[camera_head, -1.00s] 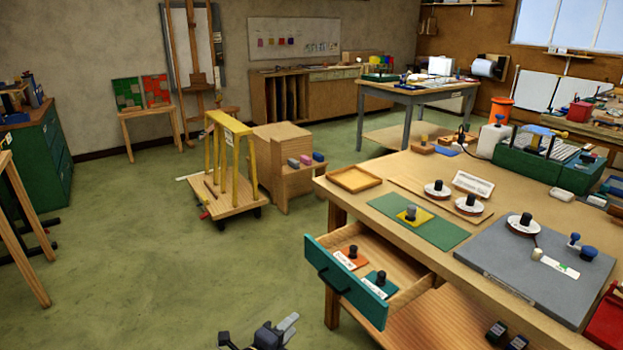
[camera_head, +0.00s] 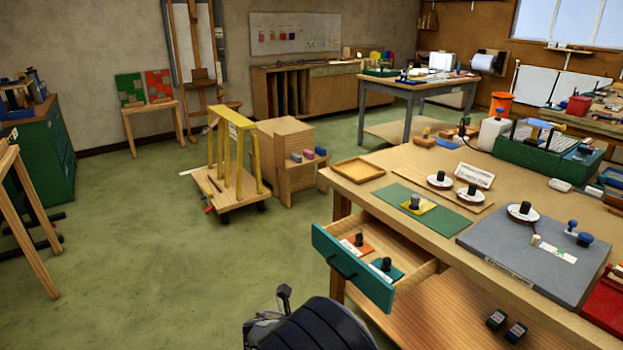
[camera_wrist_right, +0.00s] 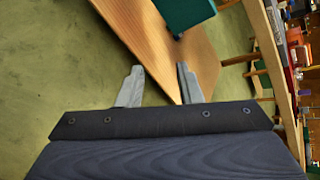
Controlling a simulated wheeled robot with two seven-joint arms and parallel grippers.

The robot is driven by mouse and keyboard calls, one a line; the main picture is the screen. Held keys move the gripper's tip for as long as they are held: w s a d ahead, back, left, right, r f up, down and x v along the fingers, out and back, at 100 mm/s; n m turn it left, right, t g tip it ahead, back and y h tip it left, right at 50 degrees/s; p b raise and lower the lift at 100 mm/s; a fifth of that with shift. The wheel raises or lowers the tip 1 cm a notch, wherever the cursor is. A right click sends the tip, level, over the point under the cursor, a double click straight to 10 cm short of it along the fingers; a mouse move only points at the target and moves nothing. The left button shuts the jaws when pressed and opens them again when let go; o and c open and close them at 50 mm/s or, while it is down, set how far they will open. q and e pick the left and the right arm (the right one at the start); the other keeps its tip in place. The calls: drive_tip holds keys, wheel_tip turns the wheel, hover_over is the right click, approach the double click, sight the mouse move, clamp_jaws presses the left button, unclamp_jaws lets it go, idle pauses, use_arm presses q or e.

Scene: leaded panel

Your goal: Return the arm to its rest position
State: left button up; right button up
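My right gripper (camera_wrist_right: 158,82) shows in the right wrist view with its two grey fingers apart and nothing between them. Floor and the edge of a wooden shelf lie beyond the fingertips. In the head view, a dark part of my arm rises at the bottom middle, left of the workbench and below the open drawer (camera_head: 352,268). The fingers are not clear there. The teal drawer front also shows at the top of the right wrist view (camera_wrist_right: 185,12). My left gripper is not in view.
The workbench (camera_head: 385,172) fills the right side, with a lower shelf (camera_head: 450,305) under it. The drawer sticks out to the left and holds two knobbed pieces. A wooden cart (camera_head: 228,190) stands further back. Green floor (camera_head: 140,260) at the left is clear.

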drive_tip(key=s+d+r+m+g+y, duration=0.35)
drive_tip(key=s+d+m, duration=0.3)
drive_tip(key=m, duration=0.25)
drive_tip(key=s+d+r+m+g+y, duration=0.35)
drive_tip(key=s+d+m, duration=0.25)
drive_tip(key=d+m, duration=0.3)
drive_tip(key=s+r+m+t+y, duration=0.2)
drive_tip(key=s+r+m, duration=0.1)
drive_tip(key=s+m, duration=0.4)
drive_tip(key=s+r+m+t+y, duration=0.3)
drive_tip(key=s+m, duration=0.5)
drive_tip(key=m, duration=0.6)
drive_tip(key=shift+s+d+r+y+p, duration=0.3)
drive_tip(key=shift+r+p, duration=0.1)
drive_tip(key=shift+r, duration=0.1)
